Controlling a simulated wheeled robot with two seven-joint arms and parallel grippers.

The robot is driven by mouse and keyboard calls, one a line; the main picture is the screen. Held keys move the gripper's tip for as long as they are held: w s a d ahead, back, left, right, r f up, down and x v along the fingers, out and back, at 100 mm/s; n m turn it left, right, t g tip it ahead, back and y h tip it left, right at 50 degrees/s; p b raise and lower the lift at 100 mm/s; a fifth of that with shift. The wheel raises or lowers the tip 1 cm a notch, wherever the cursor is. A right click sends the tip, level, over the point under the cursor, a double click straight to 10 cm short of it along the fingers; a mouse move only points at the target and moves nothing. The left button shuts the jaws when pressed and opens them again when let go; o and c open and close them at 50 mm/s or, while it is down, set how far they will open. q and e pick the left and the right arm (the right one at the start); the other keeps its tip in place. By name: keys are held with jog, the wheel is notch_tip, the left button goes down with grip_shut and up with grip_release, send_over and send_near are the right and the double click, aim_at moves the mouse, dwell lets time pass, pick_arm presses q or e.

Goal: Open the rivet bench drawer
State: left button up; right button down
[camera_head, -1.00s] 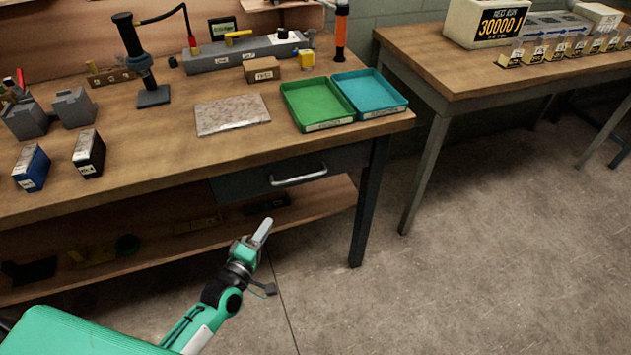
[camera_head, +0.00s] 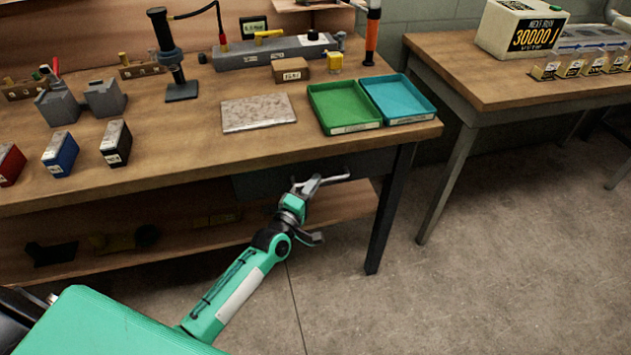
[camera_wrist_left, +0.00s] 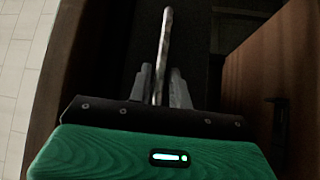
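The rivet bench drawer (camera_head: 258,184) is a dark grey front under the right part of the wooden workbench and looks closed. Its pale metal handle (camera_head: 335,178) is partly hidden by my left gripper (camera_head: 309,184). In the left wrist view the handle bar (camera_wrist_left: 163,50) runs between the two fingers of my left gripper (camera_wrist_left: 161,88). A small gap seems to show beside the bar, so the fingers look open around it. My right gripper is not in view.
The workbench top (camera_head: 190,140) holds a green tray (camera_head: 345,107), a blue tray (camera_head: 398,98) and several blocks. A bench leg (camera_head: 390,210) stands right of the drawer. A lower shelf (camera_head: 195,238) lies beneath. The floor (camera_head: 480,290) in front is clear.

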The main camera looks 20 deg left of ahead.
pick_arm(q)
jog(key=shift+x, duration=0.75)
grip_shut()
jog(key=shift+s, duration=0.1)
